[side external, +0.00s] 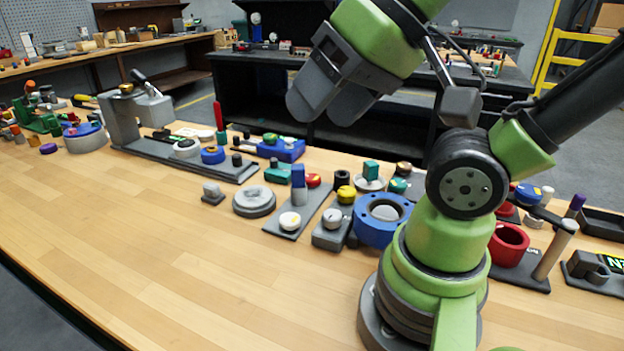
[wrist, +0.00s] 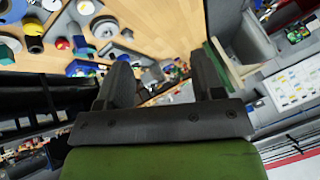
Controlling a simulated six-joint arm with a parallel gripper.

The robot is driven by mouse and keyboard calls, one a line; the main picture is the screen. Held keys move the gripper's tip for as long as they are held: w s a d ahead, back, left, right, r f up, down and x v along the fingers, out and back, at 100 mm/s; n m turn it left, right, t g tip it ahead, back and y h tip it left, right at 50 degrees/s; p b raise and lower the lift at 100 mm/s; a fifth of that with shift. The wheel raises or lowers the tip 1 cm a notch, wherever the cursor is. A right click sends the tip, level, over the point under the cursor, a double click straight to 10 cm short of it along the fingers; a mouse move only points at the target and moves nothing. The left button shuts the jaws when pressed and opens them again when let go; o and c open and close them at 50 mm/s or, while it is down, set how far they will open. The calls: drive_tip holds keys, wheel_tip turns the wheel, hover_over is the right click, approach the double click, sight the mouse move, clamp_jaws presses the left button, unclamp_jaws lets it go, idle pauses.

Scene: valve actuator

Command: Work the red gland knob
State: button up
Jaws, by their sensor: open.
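A small round red knob (side external: 313,180) sits among the parts in the middle of the bench, behind a blue upright block (side external: 299,184). A red knob also shows in the wrist view (wrist: 62,44), near the upper left. A thin upright red handle (side external: 218,116) stands further left. I cannot tell for sure which red part is the gland knob. My gripper (side external: 322,108) hangs high above the bench, well apart from all of these. In the wrist view its two dark fingers (wrist: 163,62) are spread with nothing between them.
A blue flanged ring (side external: 382,218) stands close to my base. A red cup (side external: 508,243) and an upright tan post (side external: 555,250) stand at right. A grey round disc (side external: 254,201) lies left of centre. The front left of the wooden bench (side external: 150,250) is clear.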

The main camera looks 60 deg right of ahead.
drive_tip(key=shift+o, duration=0.3)
drive_tip(key=shift+o, duration=0.8)
drive_tip(key=shift+w, duration=0.1)
drive_tip(key=n+g+h, duration=0.2)
drive_tip(key=n+g, duration=0.1)
drive_tip(key=n, duration=0.1)
hover_over(313, 177)
drive_tip(key=s, duration=0.4)
wheel_tip(313, 177, down, 20)
drive_tip(key=x, duration=0.9)
drive_tip(key=shift+w+f, duration=0.15)
drive_tip(key=shift+f, duration=0.25)
